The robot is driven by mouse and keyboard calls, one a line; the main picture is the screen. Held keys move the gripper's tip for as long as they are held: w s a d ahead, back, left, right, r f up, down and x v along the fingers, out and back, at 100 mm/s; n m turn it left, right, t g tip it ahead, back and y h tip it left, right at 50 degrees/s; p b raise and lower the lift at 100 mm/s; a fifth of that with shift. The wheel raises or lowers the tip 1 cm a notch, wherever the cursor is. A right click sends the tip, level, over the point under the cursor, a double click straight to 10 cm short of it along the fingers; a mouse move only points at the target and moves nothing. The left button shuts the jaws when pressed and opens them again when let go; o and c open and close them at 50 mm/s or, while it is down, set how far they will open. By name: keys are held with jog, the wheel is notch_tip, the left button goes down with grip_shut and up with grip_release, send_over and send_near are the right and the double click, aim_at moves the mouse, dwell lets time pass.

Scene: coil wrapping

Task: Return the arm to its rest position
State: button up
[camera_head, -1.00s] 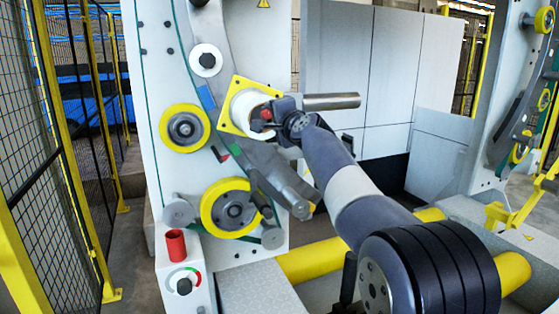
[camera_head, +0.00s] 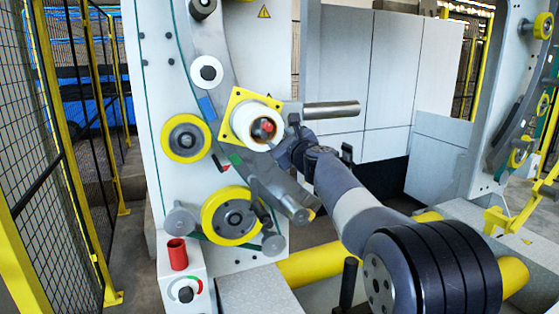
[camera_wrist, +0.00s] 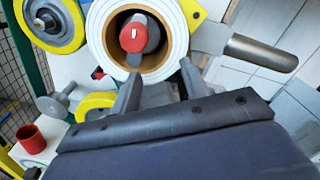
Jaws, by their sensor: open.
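My gripper (camera_wrist: 158,85) is open in the wrist view, its two dark fingers apart with nothing between them. Beyond the fingertips is a white roll (camera_wrist: 98,35) with a brown core, sitting on a spindle with a red-capped end (camera_wrist: 133,38). In the head view my arm reaches from the lower right toward the machine. The gripper end (camera_head: 283,143) is just right of and below the white roll (camera_head: 246,114). The roll sits in front of a yellow square plate (camera_head: 231,101). The fingers are hard to make out in the head view.
A metal bar (camera_head: 332,110) sticks out right of the roll. Yellow-rimmed wheels (camera_head: 228,199) and a curved grey arm are on the white machine panel. A red cup (camera_head: 177,253) stands on a control box at lower left. A mesh fence (camera_head: 75,130) is at left.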

jog(key=shift+f+m, duration=0.3)
jog(key=shift+m, duration=0.8)
